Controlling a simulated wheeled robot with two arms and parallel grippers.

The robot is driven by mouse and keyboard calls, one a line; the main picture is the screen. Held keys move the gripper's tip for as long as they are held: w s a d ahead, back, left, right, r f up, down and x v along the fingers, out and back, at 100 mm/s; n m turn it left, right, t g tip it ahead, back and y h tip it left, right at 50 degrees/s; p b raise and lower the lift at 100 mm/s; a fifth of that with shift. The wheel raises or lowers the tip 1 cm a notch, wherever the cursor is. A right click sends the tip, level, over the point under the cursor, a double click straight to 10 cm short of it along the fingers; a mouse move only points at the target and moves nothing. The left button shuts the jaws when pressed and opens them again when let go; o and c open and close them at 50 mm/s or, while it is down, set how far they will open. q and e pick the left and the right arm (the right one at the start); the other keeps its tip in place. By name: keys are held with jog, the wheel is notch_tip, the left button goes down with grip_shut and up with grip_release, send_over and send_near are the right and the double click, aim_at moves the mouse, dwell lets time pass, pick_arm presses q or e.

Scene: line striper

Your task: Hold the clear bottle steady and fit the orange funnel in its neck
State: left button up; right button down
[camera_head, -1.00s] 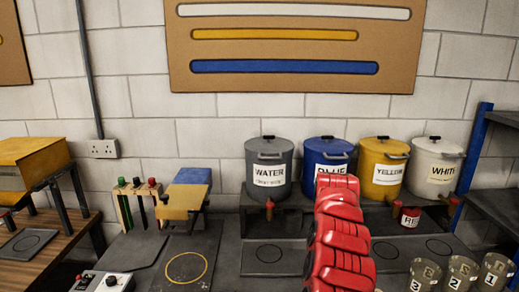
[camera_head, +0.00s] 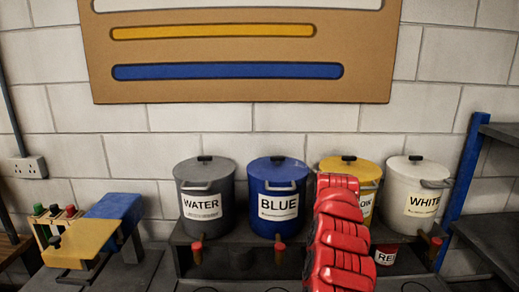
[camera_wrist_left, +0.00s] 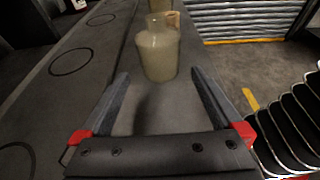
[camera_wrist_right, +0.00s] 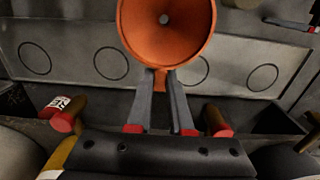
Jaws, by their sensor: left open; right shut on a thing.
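The clear bottle (camera_wrist_left: 158,52), cloudy and beige-looking, stands upright on the dark bench in the left wrist view. My left gripper (camera_wrist_left: 160,73) is open, with its two fingers pointing at the bottle. The bottle shows just beyond and between the fingertips, and I cannot tell whether they reach around it. The orange funnel (camera_wrist_right: 165,28) is in the right wrist view, its wide mouth facing the camera. My right gripper (camera_wrist_right: 160,76) is shut on the funnel's narrow lower part. The funnel and bottle do not appear together in any view. Neither gripper shows in the head view.
Grey WATER (camera_head: 204,197), BLUE (camera_head: 276,190), yellow (camera_head: 349,170) and WHITE (camera_head: 414,190) pots with taps stand on a raised shelf. A red tin (camera_head: 384,255) sits below them. A yellow-and-blue stand (camera_head: 112,211) is at left. A beige thing (camera_wrist_left: 173,19) is behind the bottle.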

pick_arm(q)
jog(key=x, duration=0.4)
jog(key=shift+d+p, duration=0.15)
jog(key=shift+p, duration=0.2)
pick_arm(e)
jog(key=shift+r, duration=0.5)
pick_arm(q)
jog(key=b+x, duration=0.2)
jog(key=x, duration=0.1)
jog(key=shift+w+d+f+b, duration=0.1)
jog(key=shift+f+b, duration=0.15)
jog(key=shift+b, duration=0.05)
pick_arm(e)
notch_tip(320, 180, down, 3)
jog(key=shift+d+r, duration=0.1)
jog(key=shift+r, duration=0.05)
pick_arm(q)
jog(key=shift+d, duration=0.5)
pick_arm(e)
jog(key=shift+f, duration=0.25)
pick_arm(q)
jog(key=shift+c, duration=0.3)
